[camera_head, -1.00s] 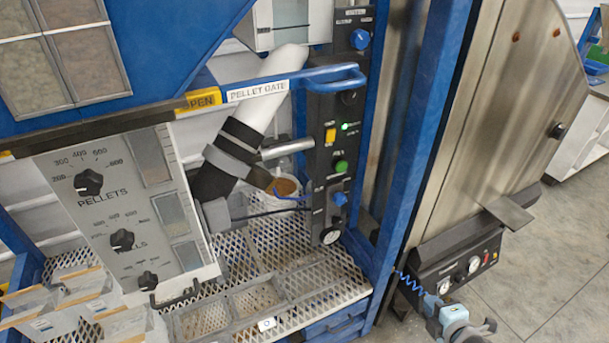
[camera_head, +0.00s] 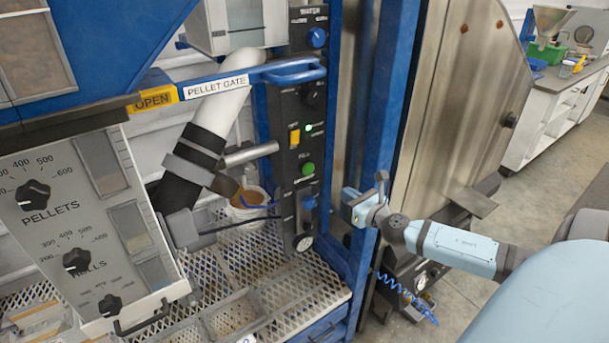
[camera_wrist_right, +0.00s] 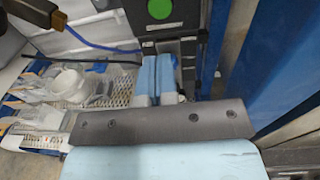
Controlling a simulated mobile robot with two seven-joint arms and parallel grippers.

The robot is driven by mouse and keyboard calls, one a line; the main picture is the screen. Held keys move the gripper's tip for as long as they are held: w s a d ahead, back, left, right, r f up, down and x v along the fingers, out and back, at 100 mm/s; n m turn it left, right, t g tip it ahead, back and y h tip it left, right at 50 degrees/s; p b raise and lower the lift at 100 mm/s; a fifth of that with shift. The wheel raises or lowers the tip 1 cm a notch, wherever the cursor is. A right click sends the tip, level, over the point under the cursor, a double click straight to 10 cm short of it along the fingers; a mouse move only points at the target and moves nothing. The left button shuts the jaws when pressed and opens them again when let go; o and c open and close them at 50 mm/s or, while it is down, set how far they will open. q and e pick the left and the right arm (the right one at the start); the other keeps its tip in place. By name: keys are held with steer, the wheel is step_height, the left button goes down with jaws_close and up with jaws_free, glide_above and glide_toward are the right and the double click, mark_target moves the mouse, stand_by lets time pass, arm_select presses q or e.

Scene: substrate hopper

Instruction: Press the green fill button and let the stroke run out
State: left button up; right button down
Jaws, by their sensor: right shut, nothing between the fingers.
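The green fill button (camera_head: 308,168) is a round green knob on the black control panel (camera_head: 289,205), below a yellow switch and a small lit green lamp. It also shows at the top of the right wrist view (camera_wrist_right: 160,8), ahead of the fingers. My right gripper (camera_head: 350,197) is to the right of the panel, near the blue upright, apart from the button. In the right wrist view its two light-blue fingers (camera_wrist_right: 156,77) are together with nothing between them, pointing toward the panel below the button. My left gripper is not in view.
A blue upright post (camera_head: 386,110) stands between the panel and a steel hopper side (camera_head: 465,90). The pellet gate bar (camera_head: 225,88) with its blue handle crosses above. A white tub (camera_head: 250,205) sits left of the panel, over a mesh shelf (camera_head: 270,270).

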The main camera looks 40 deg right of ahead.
arm_select(q)
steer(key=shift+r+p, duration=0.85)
steer(key=shift+p, duration=0.05)
arm_select(e)
glide_toward(310, 169)
steer(key=w, duration=0.7)
steer(key=shift+w+d+f, duration=0.15)
steer(key=shift+w+d, duration=0.1)
